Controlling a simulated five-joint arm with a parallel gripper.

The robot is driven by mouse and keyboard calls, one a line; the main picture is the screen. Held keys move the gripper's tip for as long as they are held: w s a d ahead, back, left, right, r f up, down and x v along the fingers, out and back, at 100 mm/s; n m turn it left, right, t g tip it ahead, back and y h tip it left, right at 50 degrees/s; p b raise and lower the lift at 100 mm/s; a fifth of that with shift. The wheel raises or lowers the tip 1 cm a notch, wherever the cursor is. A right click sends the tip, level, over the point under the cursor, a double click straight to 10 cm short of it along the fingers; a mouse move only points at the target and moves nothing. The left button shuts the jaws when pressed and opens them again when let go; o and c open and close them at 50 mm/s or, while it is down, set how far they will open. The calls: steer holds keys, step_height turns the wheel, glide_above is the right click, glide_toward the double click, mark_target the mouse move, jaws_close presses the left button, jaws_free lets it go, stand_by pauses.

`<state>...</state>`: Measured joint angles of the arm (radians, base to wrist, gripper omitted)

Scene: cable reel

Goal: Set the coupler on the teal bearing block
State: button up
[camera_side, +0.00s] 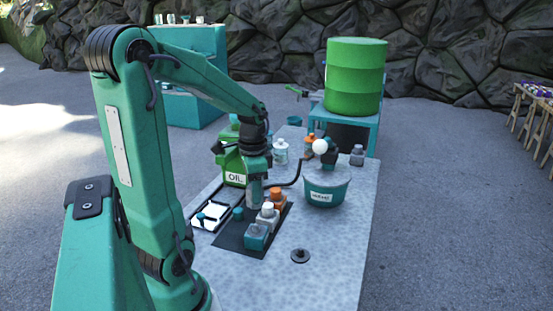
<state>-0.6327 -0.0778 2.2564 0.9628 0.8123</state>
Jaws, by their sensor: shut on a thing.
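The teal bearing block (256,237) sits at the near end of a dark mat on the table, with its top face bare. My gripper (255,188) points down over the mat, behind and above this block, and is shut. A grey upright piece (254,201) hangs directly under it, apparently the coupler; the grip itself is too small to see clearly. A block with a white top (267,212) and one with an orange top (276,198) stand behind the teal block in a row. A small teal cylinder (238,213) is just left of the grey piece.
A white framed tray (210,216) lies left of the mat. A green oil can (234,165) stands behind the gripper. A teal bucket (326,192) stands to the right, and a black disc (300,256) lies at the front.

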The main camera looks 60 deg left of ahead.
mark_target(256, 225)
steer(key=shift+f, duration=0.15)
steer(key=shift+f, duration=3.9)
steer(key=o, duration=1.1)
steer(key=shift+r, duration=0.1)
steer(key=shift+r, duration=3.8)
